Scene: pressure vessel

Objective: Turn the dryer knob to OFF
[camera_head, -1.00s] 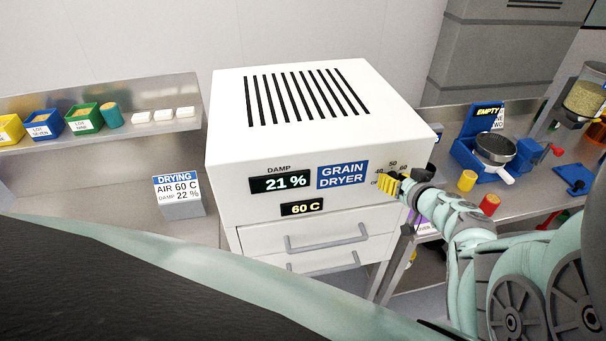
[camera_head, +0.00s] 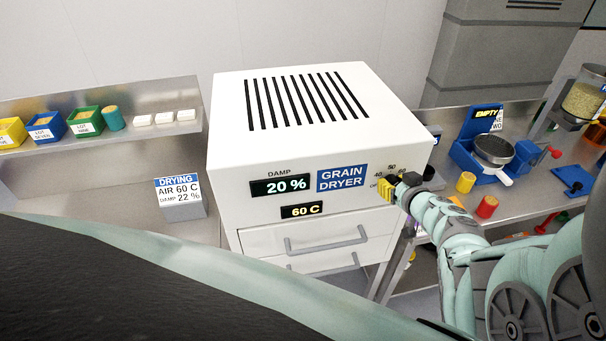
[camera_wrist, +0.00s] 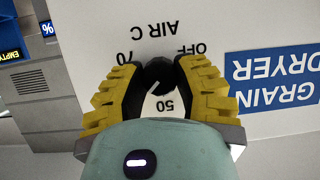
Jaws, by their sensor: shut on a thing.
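The grain dryer (camera_head: 290,140) is a white box with a slotted top. Its black knob (camera_wrist: 158,74) sits on the front face at the right, largely hidden by my gripper. In the wrist view the dial marks around it appear upside down: OFF (camera_wrist: 188,49), 70 (camera_wrist: 128,57) and 50 (camera_wrist: 165,105). My gripper (camera_wrist: 160,66) has yellow fingers with black pads, closed on the two sides of the knob. In the head view my gripper (camera_head: 389,188) is at the dial. I cannot tell which mark the knob points to.
The dryer displays read 20 % damp (camera_head: 281,186) and 60 C (camera_head: 302,211). Two drawers with grey handles (camera_head: 327,240) are below. A DRYING sign (camera_head: 178,190) stands at left. A bench at right holds a blue device (camera_head: 480,150) and yellow and red cylinders.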

